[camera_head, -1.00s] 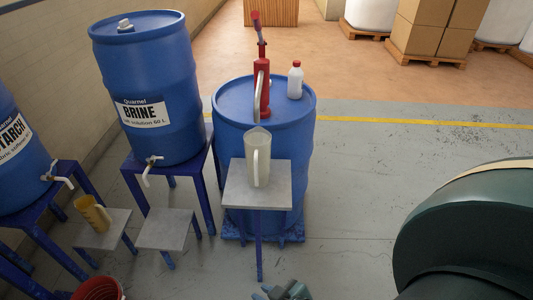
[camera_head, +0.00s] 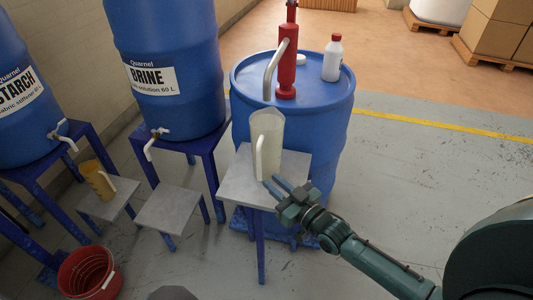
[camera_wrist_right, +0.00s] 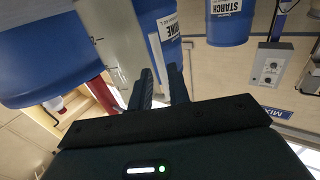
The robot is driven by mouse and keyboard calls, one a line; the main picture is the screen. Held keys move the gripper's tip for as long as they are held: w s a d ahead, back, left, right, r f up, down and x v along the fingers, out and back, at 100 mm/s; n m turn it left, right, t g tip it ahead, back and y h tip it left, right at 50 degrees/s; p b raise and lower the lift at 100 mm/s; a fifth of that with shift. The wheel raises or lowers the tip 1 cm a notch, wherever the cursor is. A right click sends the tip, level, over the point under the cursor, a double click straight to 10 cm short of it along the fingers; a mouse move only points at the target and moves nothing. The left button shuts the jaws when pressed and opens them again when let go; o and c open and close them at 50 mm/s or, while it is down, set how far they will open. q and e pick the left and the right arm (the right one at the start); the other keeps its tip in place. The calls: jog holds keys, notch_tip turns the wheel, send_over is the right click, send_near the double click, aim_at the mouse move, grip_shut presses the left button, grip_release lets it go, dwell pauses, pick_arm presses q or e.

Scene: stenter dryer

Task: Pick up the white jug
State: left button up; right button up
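The white jug (camera_head: 268,135) is translucent and stands upright on a grey-topped stand (camera_head: 235,190) in front of the blue drum with the red pump. Its handle (camera_head: 261,158) faces the head camera. My right gripper (camera_head: 276,184) is just right of and below the handle, with its fingers parted and nothing held. In the right wrist view my right gripper (camera_wrist_right: 160,72) points toward the jug's pale handle (camera_wrist_right: 157,55), which shows beyond the fingertips. The jug's marked wall (camera_wrist_right: 115,45) is on the left there. My left gripper is not in view.
The blue drum (camera_head: 335,125) behind carries a red pump (camera_head: 287,70) and a white bottle with a red cap (camera_head: 332,60). Brine (camera_head: 170,50) and starch (camera_head: 25,110) drums stand left. A yellowish jug (camera_head: 97,178) and a red bucket (camera_head: 88,272) are lower left.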

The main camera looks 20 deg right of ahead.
aim_at(259, 170)
jog(key=shift+x, duration=1.1)
jog(key=x, duration=0.4)
jog(key=shift+w, duration=0.3)
jog(key=shift+c, duration=0.6)
grip_shut()
jog(key=shift+r, duration=0.1)
